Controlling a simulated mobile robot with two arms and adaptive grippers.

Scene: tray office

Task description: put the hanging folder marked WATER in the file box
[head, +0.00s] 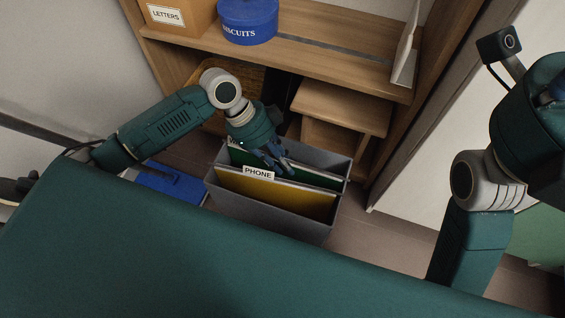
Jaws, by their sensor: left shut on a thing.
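The grey file box (270,222) stands on the floor in front of the shelf. A yellow folder (280,196) with a tab reading PHONE is in its front part. Behind it is a green folder (312,180), low between the box walls; its white tab (234,143) is mostly hidden by my left arm, and only the start, seemingly a W, shows. My left gripper (279,164) is shut on the green folder's top edge, over the box. My right arm stands at the right; its fingers are out of the picture.
A wooden shelf unit behind holds a LETTERS box (170,16) and a blue BISCUITS tin (248,22). A small wooden stand (342,105) and a wicker basket (238,78) are below. A blue object (172,184) lies left of the box. Floor right of the box is clear.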

